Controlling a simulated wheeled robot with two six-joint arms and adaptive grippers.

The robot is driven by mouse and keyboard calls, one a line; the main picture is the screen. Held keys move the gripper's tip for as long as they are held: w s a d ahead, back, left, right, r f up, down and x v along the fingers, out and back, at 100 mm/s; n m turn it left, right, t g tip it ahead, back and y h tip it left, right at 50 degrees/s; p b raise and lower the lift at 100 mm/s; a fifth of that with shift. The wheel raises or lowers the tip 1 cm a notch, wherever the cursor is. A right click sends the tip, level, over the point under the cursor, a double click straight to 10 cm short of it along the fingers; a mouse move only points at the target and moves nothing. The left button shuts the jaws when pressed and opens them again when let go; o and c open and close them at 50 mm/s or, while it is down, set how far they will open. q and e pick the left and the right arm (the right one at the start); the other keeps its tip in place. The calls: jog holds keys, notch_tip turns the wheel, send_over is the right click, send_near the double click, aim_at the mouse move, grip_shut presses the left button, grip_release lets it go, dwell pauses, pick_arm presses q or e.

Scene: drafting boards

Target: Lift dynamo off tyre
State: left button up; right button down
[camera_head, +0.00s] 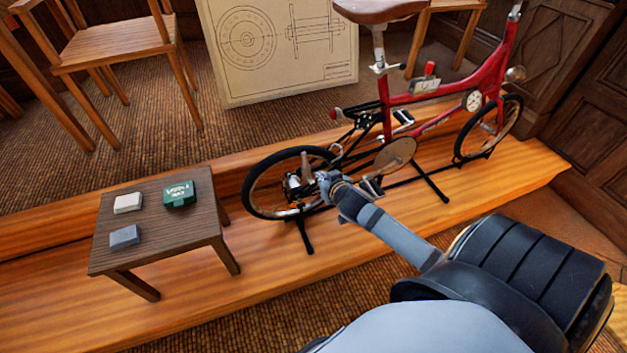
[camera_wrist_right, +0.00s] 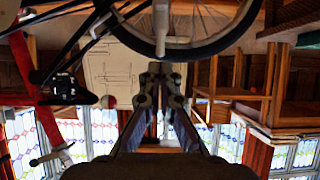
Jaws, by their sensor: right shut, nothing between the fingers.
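The red bicycle (camera_head: 430,97) stands on a wooden platform, and its rear wheel (camera_head: 246,190) faces my right arm. A silver cylindrical part, which looks like the dynamo (camera_wrist_right: 161,22), is at the rear tyre (camera_wrist_right: 205,50) in the right wrist view. I cannot tell whether it touches the tyre. My right gripper (camera_head: 322,177) is beside the rear wheel, shut and empty. In the wrist view its closed fingertips (camera_wrist_right: 161,72) lie just below the silver part, with a small gap. My left gripper is not in view.
A small table (camera_head: 150,200) at the left holds a green box (camera_head: 179,194), a white block (camera_head: 128,203) and a grey block (camera_head: 125,237). A black stand (camera_head: 304,233) props the bicycle.

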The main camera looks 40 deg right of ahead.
jog(key=b, duration=0.3)
send_over(312, 180)
jog(key=f, duration=0.5)
jog(key=shift+s+a+f, duration=0.2)
jog(key=shift+s+f, duration=0.05)
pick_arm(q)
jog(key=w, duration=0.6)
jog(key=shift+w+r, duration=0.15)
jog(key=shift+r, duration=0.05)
pick_arm(e)
jog(key=shift+s+a+f, duration=0.1)
jog(key=shift+s+f, duration=0.25)
jog(key=shift+f, duration=0.5)
jog(key=shift+s+a+f, duration=0.1)
jog(key=shift+s+f, duration=0.2)
jog(key=shift+f, duration=0.5)
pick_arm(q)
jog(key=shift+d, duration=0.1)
